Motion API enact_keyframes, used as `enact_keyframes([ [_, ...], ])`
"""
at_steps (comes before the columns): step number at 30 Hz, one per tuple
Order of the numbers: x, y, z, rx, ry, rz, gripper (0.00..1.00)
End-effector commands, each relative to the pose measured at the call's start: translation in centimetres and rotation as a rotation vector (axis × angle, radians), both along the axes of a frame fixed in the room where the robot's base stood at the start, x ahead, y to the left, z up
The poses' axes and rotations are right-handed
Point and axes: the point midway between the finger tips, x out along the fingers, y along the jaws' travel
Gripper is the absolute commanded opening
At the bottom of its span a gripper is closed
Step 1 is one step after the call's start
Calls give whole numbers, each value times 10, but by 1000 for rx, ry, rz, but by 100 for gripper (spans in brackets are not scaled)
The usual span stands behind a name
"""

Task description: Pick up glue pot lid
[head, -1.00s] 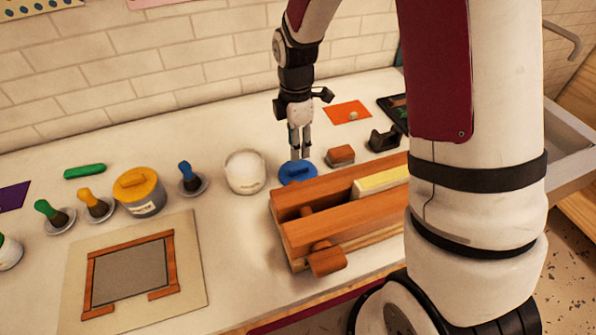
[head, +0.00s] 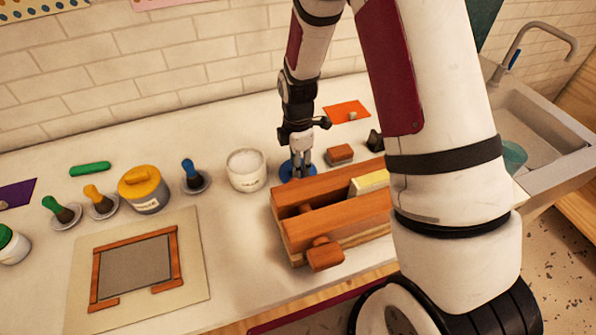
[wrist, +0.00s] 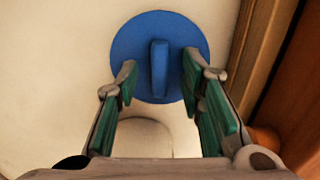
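The glue pot lid is a round blue disc (head: 285,172) with a raised bar handle. It lies flat on the white table, between the open white pot (head: 246,170) and the wooden box. In the wrist view the blue lid (wrist: 140,30) is at the top centre with its bar upright in the picture. My gripper (head: 301,172) is low over the lid and hides part of it in the head view. In the wrist view my gripper (wrist: 158,82) is open, its green-padded fingers on either side of the bar with gaps to it.
The wooden box (head: 300,236) stands close beside the lid on the near right. A wooden block (head: 340,154) is just right of my gripper. A yellow-lidded pot (head: 143,189) and several brushes stand to the left. A sink (head: 535,150) is at far right.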

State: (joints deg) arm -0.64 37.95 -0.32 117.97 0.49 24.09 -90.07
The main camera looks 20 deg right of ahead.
Motion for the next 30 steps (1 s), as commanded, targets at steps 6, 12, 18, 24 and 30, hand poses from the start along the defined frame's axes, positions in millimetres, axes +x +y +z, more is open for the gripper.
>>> enact_keyframes([
  [6,0,0,0,0,0,0,0],
  [12,0,0,0,0,0,0,0],
  [18,2,0,10,0,-4,-1,0],
  [24,2,-1,43,1,-6,-1,0],
  [30,1,-1,78,0,-5,-2,0],
])
